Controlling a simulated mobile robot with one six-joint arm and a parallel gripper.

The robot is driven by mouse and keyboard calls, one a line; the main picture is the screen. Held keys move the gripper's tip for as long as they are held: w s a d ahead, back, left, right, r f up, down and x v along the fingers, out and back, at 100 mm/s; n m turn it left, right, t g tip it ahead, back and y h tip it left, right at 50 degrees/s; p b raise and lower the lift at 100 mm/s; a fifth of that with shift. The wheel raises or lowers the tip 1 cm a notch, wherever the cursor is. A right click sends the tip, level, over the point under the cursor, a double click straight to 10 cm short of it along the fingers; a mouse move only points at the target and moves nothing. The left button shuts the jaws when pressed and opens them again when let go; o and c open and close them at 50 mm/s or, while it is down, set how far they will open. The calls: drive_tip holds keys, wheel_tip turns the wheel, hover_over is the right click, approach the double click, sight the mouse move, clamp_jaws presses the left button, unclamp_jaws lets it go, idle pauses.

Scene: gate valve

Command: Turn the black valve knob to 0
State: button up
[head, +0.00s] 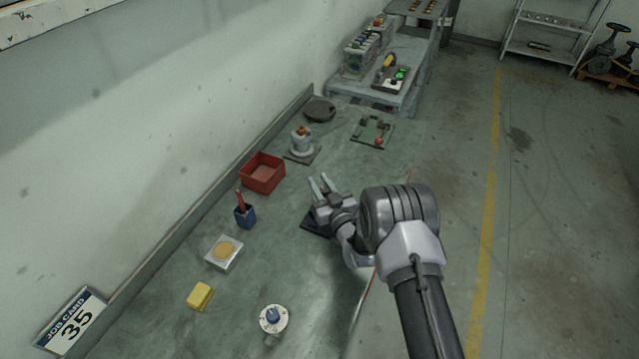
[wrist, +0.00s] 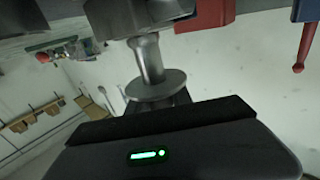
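My gripper (head: 320,184) is over the bench in the head view, its two pale fingers apart and pointing to the back left. I see nothing between them there. A dark square plate (head: 314,224) lies below it, mostly hidden by my arm; I cannot tell whether it belongs to the valve. In the wrist view, which is upside down, a grey metal stem (wrist: 149,58) with a round flange (wrist: 155,88) stands close to the dark gripper housing. The black knob itself and its pointer cannot be made out. The fingertips are not clear in the wrist view.
Behind are a white fitting (head: 302,146) and a green plate (head: 364,132).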

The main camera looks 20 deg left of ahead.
sight(328, 189)
clamp_jaws()
drive_tip(key=shift+f+h+b, duration=0.1)
drive_tip(key=shift+h+b, duration=0.2)
drive_tip(key=shift+b, duration=0.1)
